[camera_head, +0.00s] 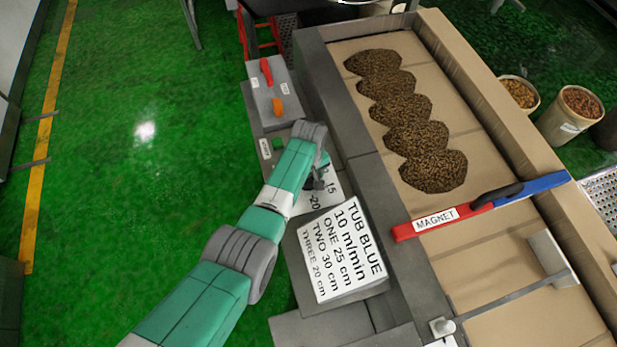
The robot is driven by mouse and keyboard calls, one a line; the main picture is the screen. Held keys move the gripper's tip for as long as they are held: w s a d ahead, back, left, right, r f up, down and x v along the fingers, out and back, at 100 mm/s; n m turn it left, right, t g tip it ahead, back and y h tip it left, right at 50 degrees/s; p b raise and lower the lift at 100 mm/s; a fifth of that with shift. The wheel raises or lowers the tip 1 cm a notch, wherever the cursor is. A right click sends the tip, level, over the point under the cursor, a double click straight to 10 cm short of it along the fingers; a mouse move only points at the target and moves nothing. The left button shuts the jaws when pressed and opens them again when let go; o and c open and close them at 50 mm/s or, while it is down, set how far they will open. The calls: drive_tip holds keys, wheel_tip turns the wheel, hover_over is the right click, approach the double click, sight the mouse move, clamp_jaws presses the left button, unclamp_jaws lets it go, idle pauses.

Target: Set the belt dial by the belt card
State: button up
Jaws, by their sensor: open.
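The belt card (345,252) is a white sign on a grey sloped stand, reading "TUB BLUE, 10 m/min, ONE 25 cm, TWO 30 cm, THREE 20 cm". Just beyond it is the belt dial's white scale plate (327,198), with "15" and "20" visible. My gripper (316,183) is open over this plate. My arm and gripper hide most of the dial, so its knob and pointer setting cannot be made out. I cannot tell whether the fingers touch the knob.
On the right, the tan belt (480,255) carries several brown heaps (432,170). A red-and-blue magnet bar (480,205) crosses it. Tubs (570,115) stand far right.

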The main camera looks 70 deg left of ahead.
drive_tip(key=c, duration=1)
drive_tip(key=m, duration=0.6)
drive_tip(key=shift+b, duration=0.3)
drive_tip(key=m, duration=0.5)
drive_tip(key=shift+a+m, duration=0.1)
drive_tip(key=shift+m, duration=0.2)
drive_tip(key=o, duration=1)
